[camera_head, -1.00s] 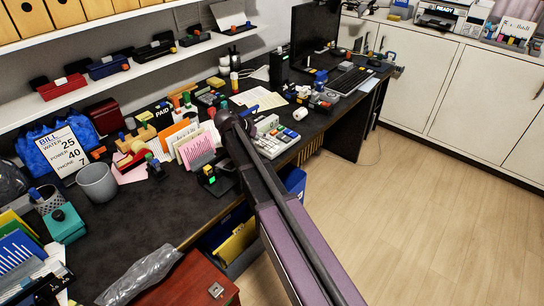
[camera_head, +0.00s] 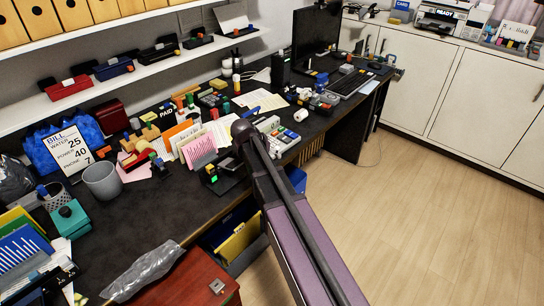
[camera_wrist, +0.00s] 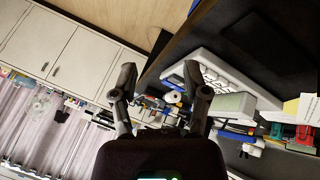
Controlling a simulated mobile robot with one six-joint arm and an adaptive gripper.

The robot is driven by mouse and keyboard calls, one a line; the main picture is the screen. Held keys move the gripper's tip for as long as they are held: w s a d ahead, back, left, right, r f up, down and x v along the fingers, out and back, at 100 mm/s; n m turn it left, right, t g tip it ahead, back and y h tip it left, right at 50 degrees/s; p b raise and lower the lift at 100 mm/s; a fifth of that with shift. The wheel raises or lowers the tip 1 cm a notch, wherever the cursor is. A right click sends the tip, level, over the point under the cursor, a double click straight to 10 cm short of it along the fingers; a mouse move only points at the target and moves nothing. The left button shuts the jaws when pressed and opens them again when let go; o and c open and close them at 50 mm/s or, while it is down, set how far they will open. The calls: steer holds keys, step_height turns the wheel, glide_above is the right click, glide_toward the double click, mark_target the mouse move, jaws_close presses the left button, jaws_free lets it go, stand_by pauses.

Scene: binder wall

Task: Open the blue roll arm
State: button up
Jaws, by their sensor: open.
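I cannot single out the blue roll arm with certainty. A desk calculator with pale keys (camera_head: 276,135) lies near the desk's front edge in the head view, just right of my arm's dark end. It also shows in the wrist view (camera_wrist: 212,72), right of and behind my fingers. A small blue part (camera_wrist: 175,79) shows at its end, between my fingers in the picture. My gripper (camera_wrist: 160,72) is open, with two dark fingers apart and nothing held between them. In the head view my arm hides the gripper. A white paper roll (camera_head: 300,115) lies right of the calculator.
The dark desk (camera_head: 150,220) is crowded with stamps, envelopes and a letter rack (camera_head: 200,150) left of my arm. A monitor (camera_head: 316,38) and keyboard (camera_head: 350,83) stand farther back. A red box (camera_head: 190,283) stands at the front. The floor to the right is clear.

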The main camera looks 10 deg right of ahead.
steer(key=s+f+n+g+y, duration=0.2)
steer(key=s+n+y, duration=0.3)
steer(key=s, duration=1.6)
steer(key=shift+a+f+y, duration=0.4)
steer(key=shift+f+y, duration=0.2)
steer(key=shift+y, duration=0.1)
steer(key=shift+a, duration=0.15)
